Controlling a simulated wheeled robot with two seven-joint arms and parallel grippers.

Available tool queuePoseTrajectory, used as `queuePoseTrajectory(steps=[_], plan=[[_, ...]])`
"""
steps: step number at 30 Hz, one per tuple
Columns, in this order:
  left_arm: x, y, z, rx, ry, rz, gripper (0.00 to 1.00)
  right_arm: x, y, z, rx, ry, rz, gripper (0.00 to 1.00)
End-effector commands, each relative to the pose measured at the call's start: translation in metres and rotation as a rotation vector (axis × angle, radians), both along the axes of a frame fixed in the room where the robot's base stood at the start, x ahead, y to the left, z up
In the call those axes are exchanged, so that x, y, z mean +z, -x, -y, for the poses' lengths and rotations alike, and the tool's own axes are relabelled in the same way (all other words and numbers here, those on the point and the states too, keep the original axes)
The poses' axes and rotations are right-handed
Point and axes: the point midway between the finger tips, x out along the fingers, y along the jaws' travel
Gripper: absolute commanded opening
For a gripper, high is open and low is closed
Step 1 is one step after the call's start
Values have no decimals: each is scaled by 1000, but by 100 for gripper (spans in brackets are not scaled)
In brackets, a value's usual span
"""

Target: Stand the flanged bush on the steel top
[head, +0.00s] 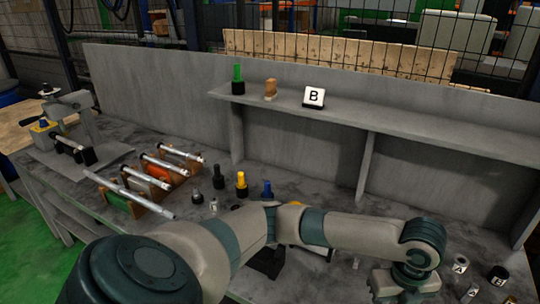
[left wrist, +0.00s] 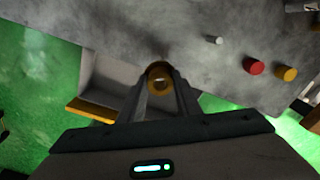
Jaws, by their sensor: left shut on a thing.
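My left gripper (left wrist: 160,86) is shut on the flanged bush (left wrist: 158,76) in the left wrist view. The bush shows end-on as a brass-coloured ring with a dark bore between the fingertips. The steel top (left wrist: 205,70) lies beyond it, and its edge passes close to the fingers; I cannot tell the gap in height. In the head view, my left arm reaches across the front to the lower right. The bush cannot be made out there. The grey steel top (head: 150,215) also shows there. My right gripper is not in view.
A red round part (left wrist: 254,66), a yellow round part (left wrist: 286,74) and a small white cylinder (left wrist: 215,40) stand on the top. A raised shelf (head: 400,125) carries sign B (head: 314,96). Rods lie on a rack (head: 120,200) at left. Marked blocks (head: 460,265) stand at right.

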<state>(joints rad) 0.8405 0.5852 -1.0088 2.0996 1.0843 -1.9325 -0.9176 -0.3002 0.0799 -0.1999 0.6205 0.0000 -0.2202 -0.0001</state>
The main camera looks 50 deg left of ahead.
Motion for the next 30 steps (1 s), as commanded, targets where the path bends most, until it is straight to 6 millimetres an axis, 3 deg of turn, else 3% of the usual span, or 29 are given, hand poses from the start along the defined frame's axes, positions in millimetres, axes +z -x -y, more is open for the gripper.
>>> queuePoseTrajectory(steps=[20, 26, 30], plan=[[0, -1, -2, 1, -1, 1, 0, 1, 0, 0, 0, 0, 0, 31], [-10, -9, -18, 5, -2, -1, 0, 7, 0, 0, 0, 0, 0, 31], [-23, -20, -40, 6, -4, -2, 0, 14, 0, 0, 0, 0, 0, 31]])
